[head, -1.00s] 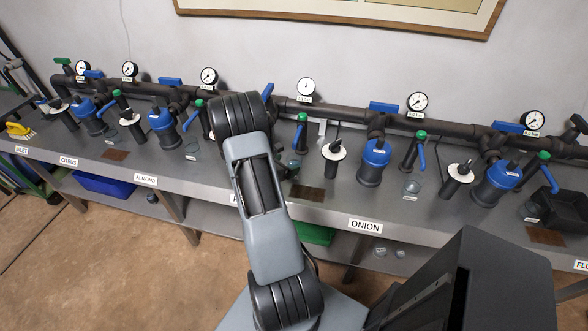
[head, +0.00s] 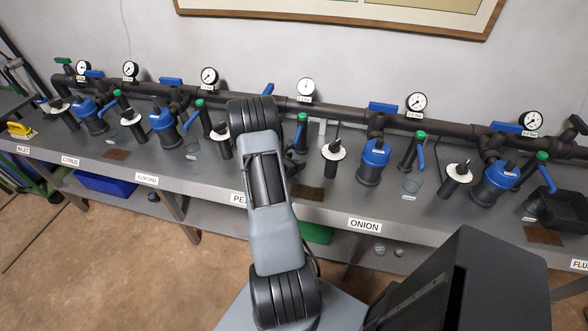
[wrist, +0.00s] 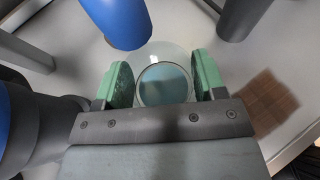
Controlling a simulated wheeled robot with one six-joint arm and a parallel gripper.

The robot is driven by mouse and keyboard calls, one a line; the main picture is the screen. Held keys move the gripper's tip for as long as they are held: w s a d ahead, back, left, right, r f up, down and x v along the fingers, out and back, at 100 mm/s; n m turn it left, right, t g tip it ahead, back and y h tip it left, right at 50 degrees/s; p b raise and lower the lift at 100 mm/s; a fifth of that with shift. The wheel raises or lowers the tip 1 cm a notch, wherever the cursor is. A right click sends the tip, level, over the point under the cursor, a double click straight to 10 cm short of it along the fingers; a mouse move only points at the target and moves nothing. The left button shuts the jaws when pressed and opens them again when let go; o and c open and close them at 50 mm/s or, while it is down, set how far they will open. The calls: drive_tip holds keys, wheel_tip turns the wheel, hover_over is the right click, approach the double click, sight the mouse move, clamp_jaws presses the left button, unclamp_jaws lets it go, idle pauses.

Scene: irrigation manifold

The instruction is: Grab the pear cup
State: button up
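The pear cup (wrist: 163,55) is a clear round cup with a teal-tinted base, seen from above in the wrist view. It sits between the two green finger pads of my gripper (wrist: 163,80), one on each side. The gripper is open around it, and any gap between pads and glass is very small. In the head view my arm hides the cup and most of the gripper. A partly covered label starting "PE" (head: 238,199) is on the bench edge just left of my arm.
The grey bench (head: 330,212) carries blue filters such as this one (head: 373,160), green-topped valves and white-collared posts close around the gripper. Another clear cup (head: 411,187) stands at the onion station. A brown mat (wrist: 262,103) lies right of the gripper.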

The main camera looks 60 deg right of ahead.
drive_tip(key=c, duration=0.5)
drive_tip(key=shift+r, duration=0.1)
